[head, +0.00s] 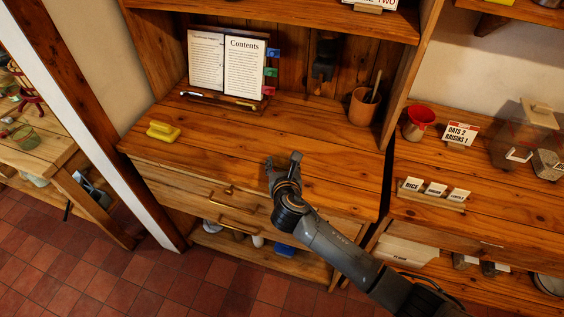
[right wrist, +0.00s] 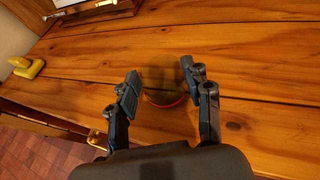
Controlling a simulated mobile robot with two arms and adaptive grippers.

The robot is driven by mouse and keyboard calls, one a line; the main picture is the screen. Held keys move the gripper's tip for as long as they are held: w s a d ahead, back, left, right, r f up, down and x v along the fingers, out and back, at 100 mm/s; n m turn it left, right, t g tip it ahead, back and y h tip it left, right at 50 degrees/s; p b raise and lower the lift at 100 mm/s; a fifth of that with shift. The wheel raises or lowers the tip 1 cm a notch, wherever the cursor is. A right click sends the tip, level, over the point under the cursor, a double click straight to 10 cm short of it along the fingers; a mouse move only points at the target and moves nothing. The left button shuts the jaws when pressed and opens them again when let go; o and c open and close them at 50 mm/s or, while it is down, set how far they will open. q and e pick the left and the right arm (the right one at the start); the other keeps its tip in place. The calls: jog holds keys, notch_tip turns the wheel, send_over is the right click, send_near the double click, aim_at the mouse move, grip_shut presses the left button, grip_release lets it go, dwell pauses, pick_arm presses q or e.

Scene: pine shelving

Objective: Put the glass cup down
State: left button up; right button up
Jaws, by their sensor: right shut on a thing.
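My right gripper (head: 283,165) is over the front part of the pine counter (head: 230,145). In the right wrist view my right gripper (right wrist: 160,88) has its two fingers on either side of a see-through, brownish glass cup (right wrist: 162,82) and is shut on it. A thin red curved line shows at the cup's near edge. In the head view I cannot make out the cup clearly against the wood. I cannot tell whether its base touches the counter. My left gripper is not in view.
A yellow object (head: 163,131) lies at the counter's left end. An open book (head: 228,62) on a stand is at the back, and a brown pot (head: 363,106) stands back right. The middle of the counter is clear.

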jog(key=shift+f, duration=0.2)
jog(key=o, duration=1.1)
jog(key=shift+o, duration=0.2)
jog(key=shift+r, duration=0.1)
jog(key=shift+r, duration=0.2)
jog(key=v, duration=1.2)
jog(key=shift+b, duration=0.3)
jog(key=shift+f, duration=0.15)
